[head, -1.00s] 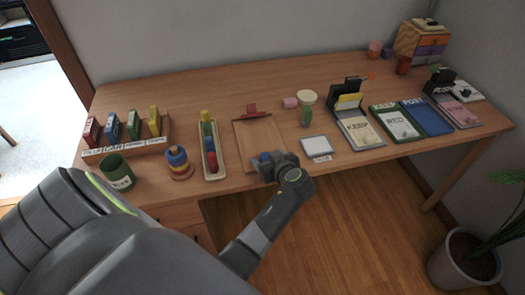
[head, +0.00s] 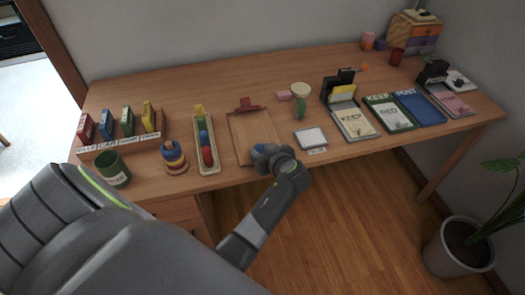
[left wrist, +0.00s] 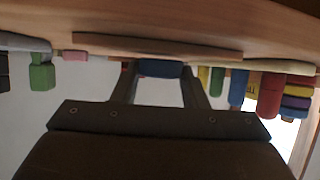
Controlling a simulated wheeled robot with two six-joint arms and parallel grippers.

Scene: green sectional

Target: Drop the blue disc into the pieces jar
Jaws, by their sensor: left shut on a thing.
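My left gripper (head: 262,152) is over the near edge of the clipboard. It is shut on the blue disc (head: 258,149). In the left wrist view the blue disc (left wrist: 160,69) shows between the two fingertips (left wrist: 160,78). A dark green jar (head: 113,170) with a pale label stands at the desk's near left, well left of the gripper; I take it as the pieces jar, though its label is too small to read. Its mouth faces up. My right gripper is not in view.
Between gripper and jar are a tray (head: 207,168) of coloured pieces and a ring stacker (head: 174,160). A rack (head: 127,148) of coloured boxes stands behind the jar. The clipboard (head: 250,127) lies beneath the gripper; a white pad (head: 310,137) is to its right.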

